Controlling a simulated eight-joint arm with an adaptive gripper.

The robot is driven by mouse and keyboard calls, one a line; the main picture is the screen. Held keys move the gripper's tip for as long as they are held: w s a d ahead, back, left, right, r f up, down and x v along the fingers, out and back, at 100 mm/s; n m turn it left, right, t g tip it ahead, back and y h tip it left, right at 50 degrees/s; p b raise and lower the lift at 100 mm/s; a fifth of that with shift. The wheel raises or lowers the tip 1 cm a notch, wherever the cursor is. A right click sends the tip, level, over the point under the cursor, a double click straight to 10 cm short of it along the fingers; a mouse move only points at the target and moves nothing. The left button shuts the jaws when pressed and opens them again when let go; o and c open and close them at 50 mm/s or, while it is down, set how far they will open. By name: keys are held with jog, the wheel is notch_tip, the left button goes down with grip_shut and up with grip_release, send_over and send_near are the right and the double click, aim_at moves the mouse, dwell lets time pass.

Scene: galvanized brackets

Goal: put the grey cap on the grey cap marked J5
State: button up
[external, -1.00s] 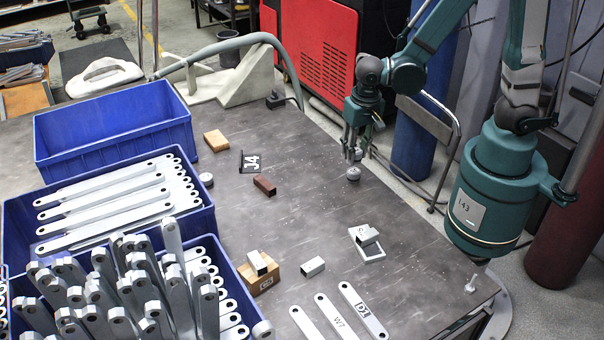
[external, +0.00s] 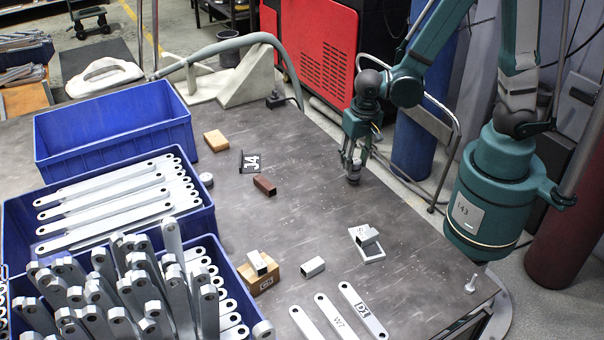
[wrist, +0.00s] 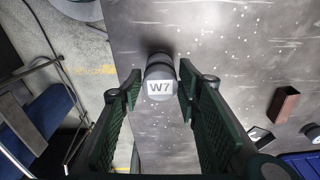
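A round grey cap (wrist: 160,64) with a white label reading W7 stands between the fingers of my gripper (wrist: 159,88) in the wrist view. A narrow gap shows on each side of it, so the fingers look open around it. In the external view my gripper (external: 352,163) is low over the table, its fingertips at this cap (external: 353,179). Another grey cap (external: 206,180) lies to the left beside the blue bins; it also shows at the right of the wrist view (wrist: 310,131). A further round grey piece (external: 263,330) is at the bottom. I cannot read a J5 mark anywhere.
A tan block (external: 215,140) is farther back. Blue bins (external: 110,140) fill the left. Square tubes (external: 313,267) and flat bars (external: 362,310) lie in front. The middle table is clear.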

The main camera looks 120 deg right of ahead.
aim_at(357, 163)
jog(key=shift+o, duration=0.8)
jog(key=shift+r, duration=0.25)
notch_tip(357, 163, up, 12)
jog(key=a+p, duration=0.1)
jog(key=p, duration=0.3)
jog(key=shift+a, duration=0.25)
jog(key=shift+f, duration=0.1)
dwell(0.4)
jog(key=a+r+n+t, duration=0.2)
jog(key=a+r+n, duration=0.4)
jog(key=a, duration=0.3)
jog(key=w+a+r+n+t+y, duration=0.1)
jog(key=a+r+n+t, duration=0.1)
jog(key=a+r+n, duration=0.4)
jog(key=w+a+r+n+t, duration=0.1)
jog(key=a+r+n+t, duration=0.2)
jog(key=a, duration=0.9)
notch_tip(357, 163, up, 3)
jog(key=n, duration=0.3)
jog(key=shift+w+a+n, duration=0.15)
jog(key=shift+a+n, duration=0.1)
jog(key=shift+n, duration=0.15)
